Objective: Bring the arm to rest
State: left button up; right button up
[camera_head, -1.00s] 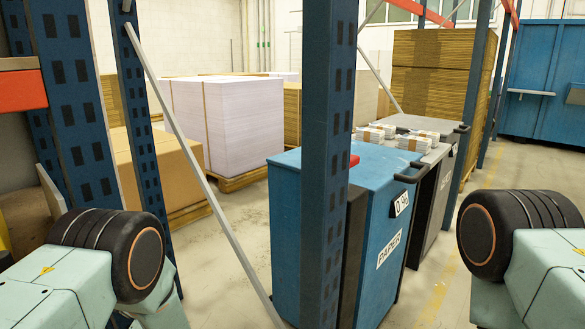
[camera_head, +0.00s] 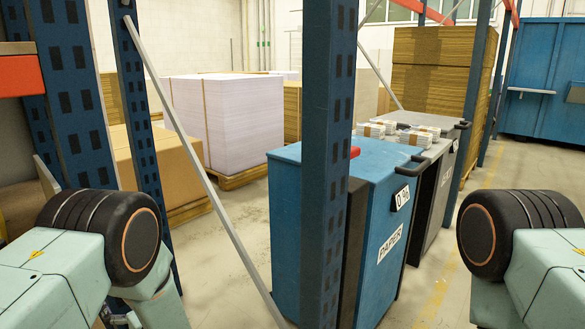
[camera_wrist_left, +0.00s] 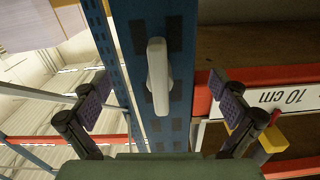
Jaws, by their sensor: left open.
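My left gripper (camera_wrist_left: 164,98) shows in the left wrist view with its two dark fingers spread wide apart, open. A pale grey oblong piece (camera_wrist_left: 158,80) appears between the fingers, in front of a perforated blue rack upright (camera_wrist_left: 184,25); neither finger touches it. In the head view my left arm comes in at the lower left and my right arm at the lower right. Both show only their upper links, and both grippers are out of that view.
In the head view, a blue rack post (camera_head: 325,150) stands close in the middle, with a thin diagonal brace (camera_head: 190,150) to its left. Behind are a blue paper bin (camera_head: 380,245), a grey bin (camera_head: 435,190) with bundles on top, and a wrapped white stack (camera_head: 245,125). Orange rack beams (camera_wrist_left: 305,75) flank my left gripper.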

pick_arm(q)
jog(key=shift+n+b, duration=0.5)
jog(key=shift+n, duration=0.9)
